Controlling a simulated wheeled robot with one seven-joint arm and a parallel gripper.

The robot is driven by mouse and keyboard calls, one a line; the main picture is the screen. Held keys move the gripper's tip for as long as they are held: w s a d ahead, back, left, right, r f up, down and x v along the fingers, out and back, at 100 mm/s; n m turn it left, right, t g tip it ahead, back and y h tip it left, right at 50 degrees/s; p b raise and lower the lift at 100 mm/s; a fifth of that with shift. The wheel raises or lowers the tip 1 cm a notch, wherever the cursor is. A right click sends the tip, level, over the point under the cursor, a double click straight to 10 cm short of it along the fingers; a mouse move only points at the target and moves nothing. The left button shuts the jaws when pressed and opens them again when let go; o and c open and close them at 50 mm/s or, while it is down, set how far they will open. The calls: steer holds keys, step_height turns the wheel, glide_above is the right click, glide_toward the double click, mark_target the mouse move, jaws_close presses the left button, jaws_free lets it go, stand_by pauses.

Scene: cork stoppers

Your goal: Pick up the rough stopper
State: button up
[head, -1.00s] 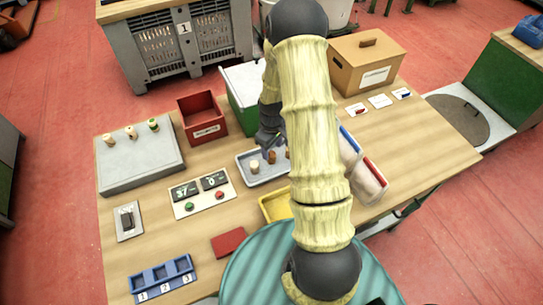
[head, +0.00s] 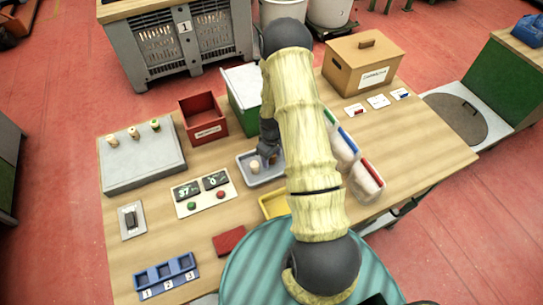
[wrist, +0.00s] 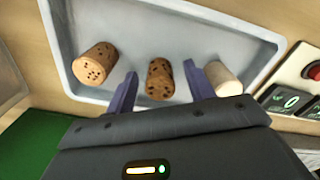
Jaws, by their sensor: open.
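Three cork stoppers stand in a grey-blue tray (wrist: 200,22); the tray also shows in the head view (head: 279,178). In the wrist view the middle stopper (wrist: 160,80) is dark brown with large dark pits and looks the roughest. A lighter brown stopper (wrist: 95,63) with small pits stands to the left. A pale, smooth stopper (wrist: 222,78) is at the right, partly behind a finger. My gripper (wrist: 160,84) is open, with one finger on each side of the middle stopper, gaps showing. In the head view my gripper (head: 268,152) is low over the tray and hides part of it.
A panel with displays and buttons (head: 206,192) lies close left of the tray. A red bin (head: 203,118) and a green box (head: 240,90) stand behind. A yellow tray (head: 273,204) is in front; bins with coloured rims (head: 365,180) are at the right.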

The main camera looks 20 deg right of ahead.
stand_by(0.5)
steer(key=c, duration=1)
step_height(320, 180, up, 10)
steer(key=b, duration=0.3)
steer(key=shift+w+f, duration=0.1)
stand_by(0.3)
